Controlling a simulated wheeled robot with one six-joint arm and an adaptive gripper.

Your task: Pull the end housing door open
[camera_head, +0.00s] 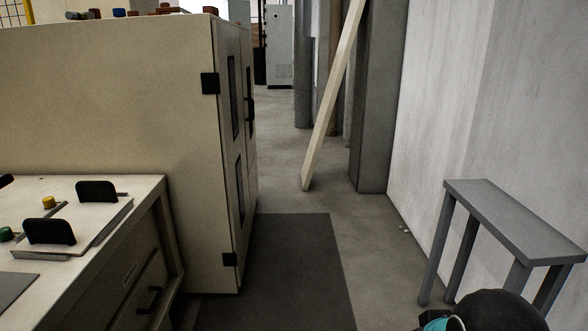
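The end housing (110,95) is a large beige cabinet at the left. Its door (231,150) is on the narrow right-hand face, seen at a steep angle, and looks shut. The door has dark window panels and black hinges (210,83) on its near edge. A black handle (250,109) shows toward the far side of that face; the steep angle makes its exact mounting hard to tell. A black and teal rounded part of my arm shows at the bottom right, apart from the housing. My gripper's fingers are not in view.
A dark mat (295,270) lies on the floor before the door. A beige bench (85,195) with drawers stands at the near left. A grey table (515,222) stands by the right wall. A pale plank (333,100) leans across the aisle farther back.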

